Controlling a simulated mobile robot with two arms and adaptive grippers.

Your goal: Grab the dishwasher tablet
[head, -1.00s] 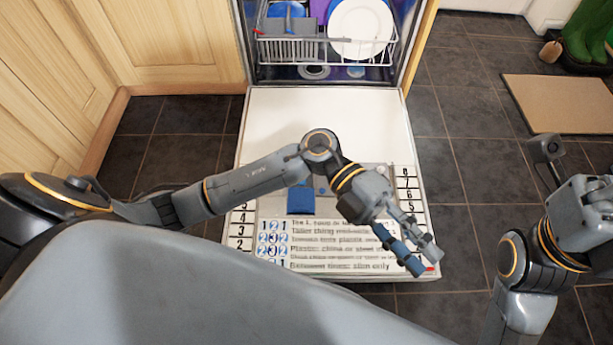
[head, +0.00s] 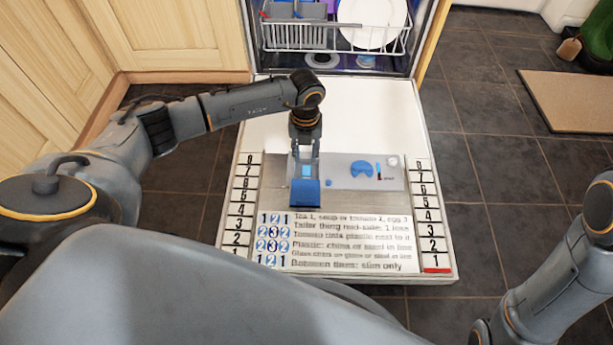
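The dishwasher tablet (head: 307,172) shows as a small light blue block at the detergent compartment in the open dishwasher door. The compartment's blue lid (head: 305,194) lies just in front of it. My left gripper (head: 305,172) points down over the compartment, with its two fingers apart, one on each side of the tablet. A narrow gap seems to show between the tablet and the fingers. The fingers hide the compartment's sides, and I cannot tell how deep the tips reach. My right gripper is out of view; only part of that arm shows at the right edge.
The dishwasher door (head: 375,120) lies folded down flat, with printed numbers and text on it. The lower rack (head: 335,38) with a white plate (head: 372,22) stands inside the machine. Wooden cupboards (head: 170,35) flank it on the left. Dark tiled floor (head: 490,180) is free on the right.

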